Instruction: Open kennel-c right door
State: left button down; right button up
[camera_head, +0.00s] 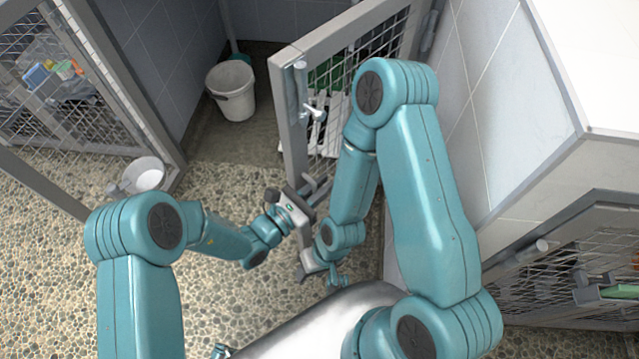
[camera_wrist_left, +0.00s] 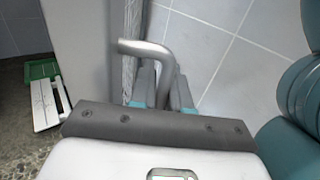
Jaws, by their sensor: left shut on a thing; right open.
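A grey-framed mesh kennel door (camera_head: 289,115) stands ajar in the middle of the head view, with its far side near the tiled wall at the right. A metal latch sits high on its free edge. My left gripper (camera_head: 312,192) is at the lower part of the door's free edge, shut on a bent metal handle (camera_wrist_left: 146,48). In the left wrist view the left gripper's fingers (camera_wrist_left: 158,88) close around the handle bar. My right gripper (camera_head: 326,272) is open and empty, lower down and apart from the door. My right arm hides part of the door.
A green and white slatted thing (camera_wrist_left: 45,92) lies behind the door. Another mesh door (camera_head: 70,110) is at the left, with a white bowl (camera_head: 148,173) by it. A mesh cage front (camera_head: 550,285) is at lower right.

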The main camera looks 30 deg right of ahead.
pick_arm(q)
jog(key=c, duration=1.5)
grip_release()
jog(key=shift+o, duration=0.2)
jog(key=shift+a, duration=0.1)
jog(key=s+a+p, duration=0.2)
jog(key=s+a, duration=0.1)
jog(key=a, duration=1.3)
jog(key=shift+s+p, duration=0.15)
jog(key=shift+p, duration=0.15)
